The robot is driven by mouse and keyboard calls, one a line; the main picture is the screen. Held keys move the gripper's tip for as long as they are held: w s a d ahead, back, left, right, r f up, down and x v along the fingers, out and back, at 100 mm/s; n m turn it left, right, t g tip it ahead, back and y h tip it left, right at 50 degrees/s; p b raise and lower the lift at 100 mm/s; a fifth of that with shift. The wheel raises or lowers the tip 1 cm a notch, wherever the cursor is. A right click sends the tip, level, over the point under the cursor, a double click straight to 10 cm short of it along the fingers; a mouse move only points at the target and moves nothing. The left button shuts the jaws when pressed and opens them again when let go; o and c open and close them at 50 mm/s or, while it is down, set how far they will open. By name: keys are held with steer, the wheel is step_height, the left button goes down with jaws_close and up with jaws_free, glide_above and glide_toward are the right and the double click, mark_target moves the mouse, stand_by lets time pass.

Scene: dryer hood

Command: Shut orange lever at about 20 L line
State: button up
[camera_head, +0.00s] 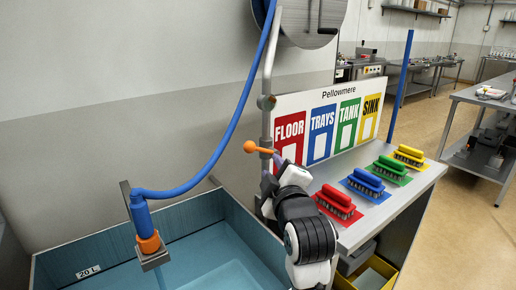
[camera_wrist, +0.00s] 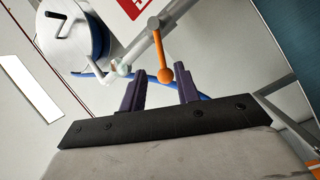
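The orange lever (camera_head: 258,148) sticks out from a grey vertical pipe, its ball end pointing left. In the wrist view the lever (camera_wrist: 163,62) hangs from the pipe, its ball end just beyond and between my fingertips. My gripper (camera_wrist: 160,82) is open, with two purple fingers apart and nothing clearly held; in the head view it is partly hidden beside the pipe below the lever. The blue-walled tank (camera_head: 200,212) has a white "20 L" label (camera_head: 88,271) on its inner left wall. A pale blue stream appears below the hose nozzle (camera_head: 149,245). The exact water level is unclear.
A blue hose (camera_head: 215,150) runs from the reel (camera_head: 308,15) to the nozzle. A bench (camera_head: 405,195) on the right carries red, blue, green and yellow brushes before a colour-coded board (camera_head: 330,122). A yellow bin (camera_head: 372,278) stands below it.

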mark_target(263, 151)
steer(key=p+x, duration=0.2)
steer(key=x, duration=0.8)
steer(key=shift+a, duration=0.1)
jaws_close()
